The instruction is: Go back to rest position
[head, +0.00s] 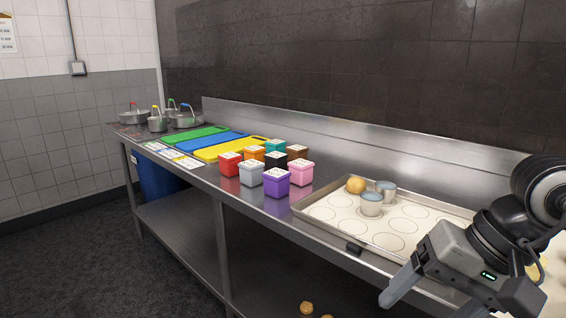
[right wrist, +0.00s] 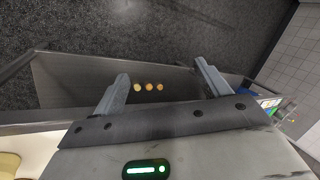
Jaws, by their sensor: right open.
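My right gripper (head: 432,300) is at the right of the head view, in front of the counter's front edge and partly over the baking tray. In the right wrist view its two fingers (right wrist: 162,88) are spread wide with nothing between them. They point down past the counter edge toward the lower shelf. My left gripper is not in view.
Several coloured boxes (head: 276,182) and cutting boards (head: 232,147) stand left, with pots (head: 186,120) beyond. Small round items (right wrist: 149,87) are on the lower shelf.

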